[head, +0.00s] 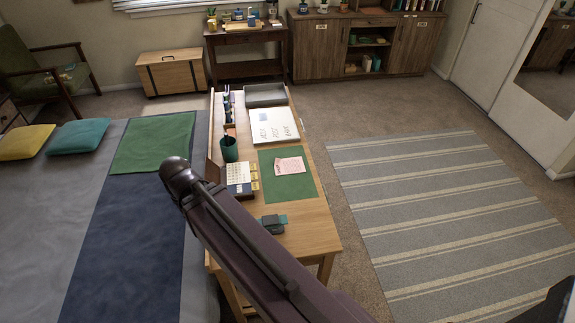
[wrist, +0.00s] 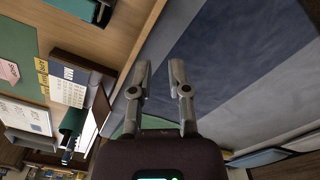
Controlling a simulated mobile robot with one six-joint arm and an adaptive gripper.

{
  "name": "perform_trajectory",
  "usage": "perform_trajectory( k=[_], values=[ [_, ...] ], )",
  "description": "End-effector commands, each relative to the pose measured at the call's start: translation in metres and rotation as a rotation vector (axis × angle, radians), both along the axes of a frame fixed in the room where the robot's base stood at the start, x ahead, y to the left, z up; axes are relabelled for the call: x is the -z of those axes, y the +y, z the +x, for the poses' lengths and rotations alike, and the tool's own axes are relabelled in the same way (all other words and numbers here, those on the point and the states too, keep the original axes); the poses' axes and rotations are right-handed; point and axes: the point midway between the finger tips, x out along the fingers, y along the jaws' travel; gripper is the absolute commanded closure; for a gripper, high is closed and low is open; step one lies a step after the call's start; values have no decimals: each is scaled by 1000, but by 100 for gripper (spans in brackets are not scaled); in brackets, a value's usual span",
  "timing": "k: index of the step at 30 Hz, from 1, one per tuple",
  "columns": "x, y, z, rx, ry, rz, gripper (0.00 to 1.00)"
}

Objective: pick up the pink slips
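The pink slips (head: 290,164) lie on the green desk blotter (head: 289,187) on the wooden desk. In the wrist view the slips (wrist: 8,71) show only at the left edge, on the green blotter (wrist: 18,45). I cannot tell how many slips there are. My gripper (wrist: 160,70) is open and empty, with a clear gap between its fingers. It is off to the bed side of the desk, well apart from the slips. In the head view my arm crosses the desk's near left side, and I cannot make out the gripper there.
A calendar (head: 239,174) stands left of the blotter, with a green cup (head: 229,150) behind it. A whiteboard (head: 274,125) and grey tray (head: 265,95) lie farther back. A dark device (head: 272,224) sits at the front. The bed (head: 130,240) adjoins the left; striped rug floor (head: 430,190) is open at right.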

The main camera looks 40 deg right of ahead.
Motion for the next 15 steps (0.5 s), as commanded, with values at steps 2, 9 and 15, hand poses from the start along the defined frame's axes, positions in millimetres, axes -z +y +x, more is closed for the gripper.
perform_trajectory(
  k=[2, 9, 15],
  values=[
    [0, 0, 0, 0, 0, 0, 77],
    [0, 0, 0, 0, 0, 0, 77],
    [5, -10, 13, 41, 5, -20, 77]
  ],
)
